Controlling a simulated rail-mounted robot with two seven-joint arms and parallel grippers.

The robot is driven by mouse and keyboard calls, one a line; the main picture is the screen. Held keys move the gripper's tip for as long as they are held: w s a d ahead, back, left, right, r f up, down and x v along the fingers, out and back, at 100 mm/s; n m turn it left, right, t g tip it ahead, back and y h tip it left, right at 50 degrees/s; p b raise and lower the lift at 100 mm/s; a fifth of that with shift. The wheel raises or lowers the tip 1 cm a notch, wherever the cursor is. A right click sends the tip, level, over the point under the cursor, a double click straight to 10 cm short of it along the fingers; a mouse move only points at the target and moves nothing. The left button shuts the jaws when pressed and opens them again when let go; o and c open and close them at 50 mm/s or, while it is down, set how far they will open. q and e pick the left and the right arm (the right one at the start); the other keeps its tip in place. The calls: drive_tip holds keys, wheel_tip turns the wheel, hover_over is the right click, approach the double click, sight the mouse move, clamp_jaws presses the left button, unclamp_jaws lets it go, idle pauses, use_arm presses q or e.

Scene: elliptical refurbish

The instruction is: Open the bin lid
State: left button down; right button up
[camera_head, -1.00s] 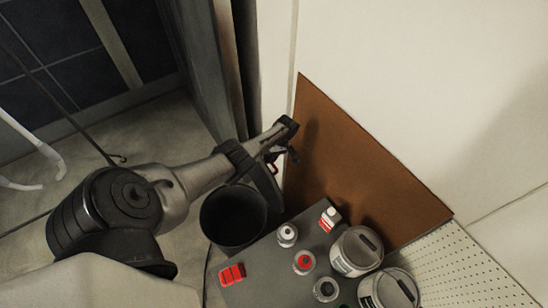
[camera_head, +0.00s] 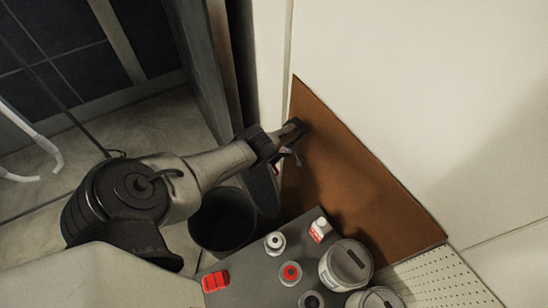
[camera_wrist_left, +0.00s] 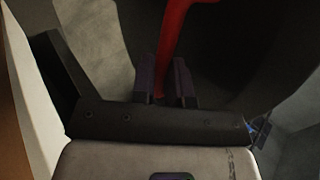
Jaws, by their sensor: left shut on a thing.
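The dark round bin (camera_head: 222,222) stands on the floor beside the table, and its mouth shows open from above. Its dark lid (camera_head: 263,190) stands steeply raised at the bin's right side. My left gripper (camera_head: 284,158) is at the lid's upper end. In the left wrist view my left gripper (camera_wrist_left: 165,80) is shut on a red strip, the lid's red handle (camera_wrist_left: 172,40), which runs up between the two fingers. A dark curved surface (camera_wrist_left: 245,55) fills the area behind it; I cannot tell whether it is lid or bin. My right gripper is not in view.
A grey table (camera_head: 248,268) beside the bin carries a red block (camera_head: 215,281), small bottles and larger tins (camera_head: 346,265). A brown panel (camera_head: 345,180) and white wall lie to the right. Open floor (camera_head: 100,130) lies left of the bin.

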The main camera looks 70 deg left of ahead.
use_arm(q)
drive_tip(key=shift+s+d+f, duration=0.1)
drive_tip(key=shift+s+f, duration=0.05)
drive_tip(key=shift+f, duration=0.25)
drive_tip(key=c, duration=1.6)
unclamp_jaws()
drive_tip(key=o, duration=0.4)
drive_tip(key=shift+d, duration=0.2)
drive_tip(key=shift+c, duration=0.2)
drive_tip(key=shift+o, duration=0.6)
drive_tip(key=shift+a+r, duration=0.15)
drive_tip(key=shift+a, duration=0.05)
drive_tip(key=shift+r+p, duration=0.3)
drive_tip(key=shift+p, duration=0.05)
drive_tip(key=w+d+r+p, duration=0.5)
drive_tip(key=d+r+p, duration=0.5)
drive_tip(key=p, duration=0.1)
drive_tip(key=shift+w+d+r, duration=0.15)
drive_tip(key=shift+d+r, duration=0.05)
drive_tip(key=shift+d, duration=0.05)
